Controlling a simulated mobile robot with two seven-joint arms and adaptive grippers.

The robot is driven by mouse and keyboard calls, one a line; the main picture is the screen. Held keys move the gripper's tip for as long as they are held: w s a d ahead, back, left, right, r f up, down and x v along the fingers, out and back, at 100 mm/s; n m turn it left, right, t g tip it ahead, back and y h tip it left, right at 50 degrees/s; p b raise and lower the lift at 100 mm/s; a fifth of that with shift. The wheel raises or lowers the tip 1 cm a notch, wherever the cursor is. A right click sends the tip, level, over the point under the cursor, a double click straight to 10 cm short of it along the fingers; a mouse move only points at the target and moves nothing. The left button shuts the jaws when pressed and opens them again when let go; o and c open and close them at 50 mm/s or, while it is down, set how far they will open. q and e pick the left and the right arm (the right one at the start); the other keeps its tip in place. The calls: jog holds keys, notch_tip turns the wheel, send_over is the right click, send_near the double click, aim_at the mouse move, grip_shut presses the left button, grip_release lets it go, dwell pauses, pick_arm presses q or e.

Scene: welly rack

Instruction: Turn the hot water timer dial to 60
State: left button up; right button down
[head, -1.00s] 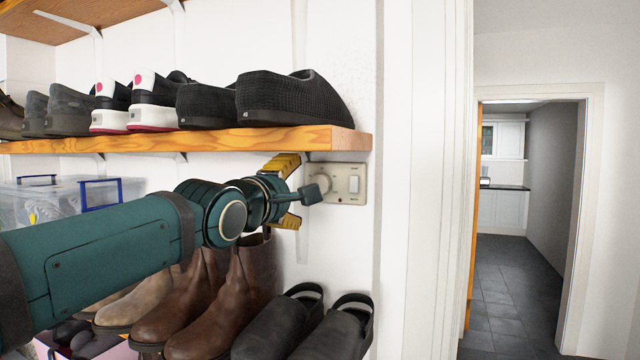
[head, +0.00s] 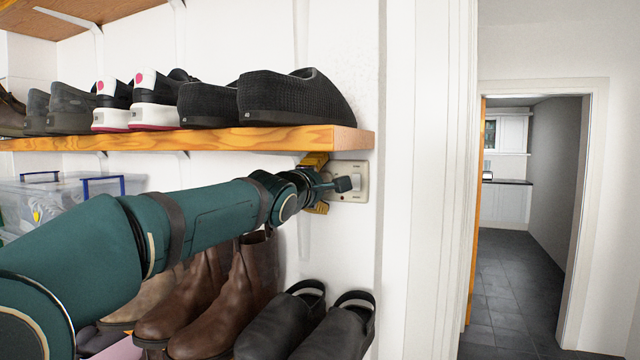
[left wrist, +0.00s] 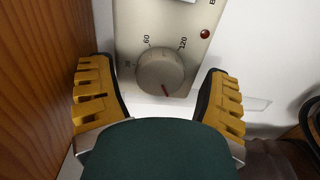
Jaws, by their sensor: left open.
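The timer's beige panel (head: 352,168) is on the white wall under the shelf's right end. In the left wrist view its round grey dial (left wrist: 160,72) shows with the marks 30, 60 and 120 around its upper side. The dial's red pointer is at its lower edge, slightly right, away from the 60 mark (left wrist: 146,41). My left gripper (left wrist: 159,70) is open, its yellow fingers apart on either side of the dial; I see no contact. In the head view the gripper (head: 316,184) is in front of the panel and hides the dial. My right gripper is out of view.
A wooden shelf (head: 200,139) with several shoes runs just above my left arm. Brown boots (head: 237,290) and dark clogs (head: 330,335) stand below. A clear box (head: 60,195) is behind the arm. A white door frame is to the right.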

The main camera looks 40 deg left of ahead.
pick_arm(q)
jog(key=c, duration=1.2)
jog(key=shift+c, duration=0.2)
jog(key=shift+m, duration=0.3)
